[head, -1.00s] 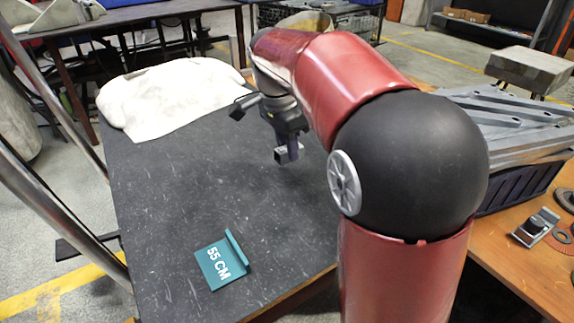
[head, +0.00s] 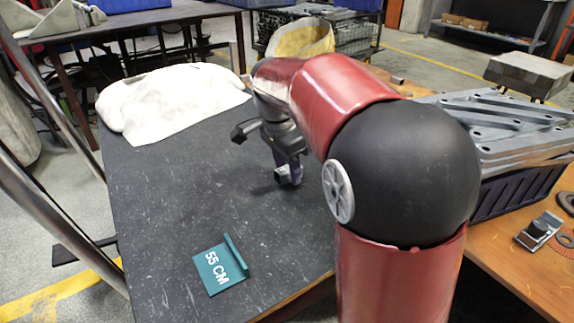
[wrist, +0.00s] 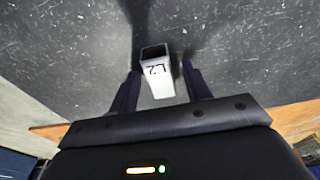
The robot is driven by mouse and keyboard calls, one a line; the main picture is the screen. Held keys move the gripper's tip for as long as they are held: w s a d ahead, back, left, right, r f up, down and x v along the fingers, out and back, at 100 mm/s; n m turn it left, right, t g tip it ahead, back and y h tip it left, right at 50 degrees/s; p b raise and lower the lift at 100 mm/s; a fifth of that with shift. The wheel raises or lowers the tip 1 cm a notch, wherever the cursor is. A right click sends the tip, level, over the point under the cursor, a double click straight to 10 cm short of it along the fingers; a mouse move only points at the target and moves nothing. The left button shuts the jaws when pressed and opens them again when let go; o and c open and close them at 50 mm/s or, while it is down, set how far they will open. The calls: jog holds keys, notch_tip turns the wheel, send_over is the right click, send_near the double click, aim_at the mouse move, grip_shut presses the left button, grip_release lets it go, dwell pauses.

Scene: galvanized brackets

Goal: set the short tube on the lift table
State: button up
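The short tube (wrist: 158,78) is a small pale grey square tube marked L2, with a dark hollow end. In the wrist view it sits between the two dark fingers of my gripper (wrist: 160,70). My gripper (head: 288,174) is shut on it, though thin gaps seem to show beside the tube. In the head view the tube (head: 282,177) is a small grey piece at the fingertips, low over the dark table top. Whether it touches the surface cannot be told. The dark, scratched top (head: 180,200) appears to be the lift table.
To the right, a dark crate (head: 510,190) of grey brackets and a metal clamp (head: 537,231) are on a wooden table. The dark top's middle is clear.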

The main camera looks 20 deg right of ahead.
aim_at(280, 171)
notch_tip(280, 171, up, 12)
jog(key=a+p, duration=0.2)
jog(key=p, duration=0.1)
jog(key=s+f+n+t, duration=0.1)
jog(key=s+f+n, duration=0.2)
jog(key=s, duration=0.4)
jog(key=s+d+f+n+t+y, duration=0.1)
jog(key=s+f+n+t, duration=0.1)
jog(key=s+n, duration=0.4)
jog(key=s+d+f+n+t, duration=0.1)
jog(key=s+f+n, duration=0.3)
jog(key=s, duration=0.4)
jog(key=shift+s+d+f+n+t+y, duration=0.1)
jog(key=shift+s+d+n+t+y, duration=0.1)
jog(key=shift+s+n+t+y, duration=0.25)
jog(key=shift+s+f+n, duration=0.1)
jog(key=shift+f+n, duration=0.15)
jog(key=shift+f, duration=0.1)
notch_tip(280, 171, up, 7)
jog(key=p, duration=0.6)
jog(key=shift+f+p, duration=0.15)
jog(key=shift+p, duration=0.25)
